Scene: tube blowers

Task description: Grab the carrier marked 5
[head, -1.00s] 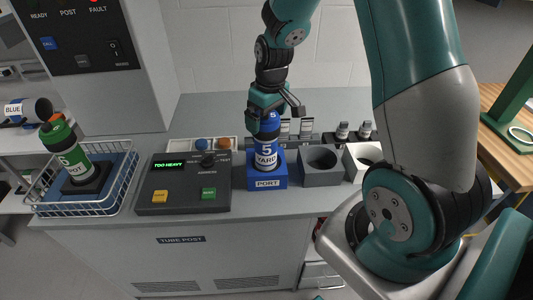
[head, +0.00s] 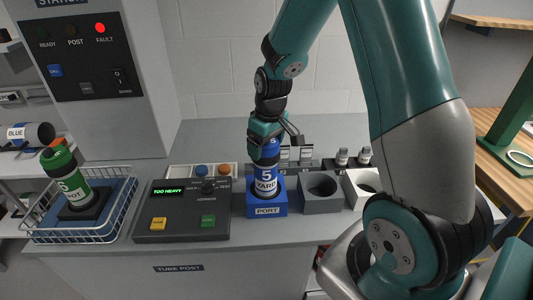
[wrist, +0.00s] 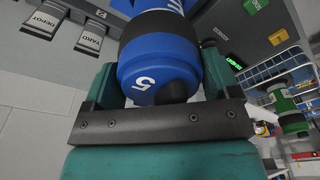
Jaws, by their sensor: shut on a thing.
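The carrier marked 5 (head: 266,172) is a blue cylinder with a white band reading "5 YARD". It stands upright in the blue block labelled PORT (head: 267,203) on the counter. My gripper (head: 265,137) comes from above and is shut on the carrier's top end. In the wrist view the carrier (wrist: 158,62) sits between the two teal fingers, its end with a white 5 facing the camera. The carrier's lower end is hidden inside the port block.
Left of the port is a dark console (head: 183,209) reading "TOO HEAVY". A wire basket (head: 82,228) holds a green carrier (head: 67,178). Right of the port stand a grey block with a hole (head: 320,192) and a white one (head: 361,188). A red FAULT lamp (head: 100,28) is lit.

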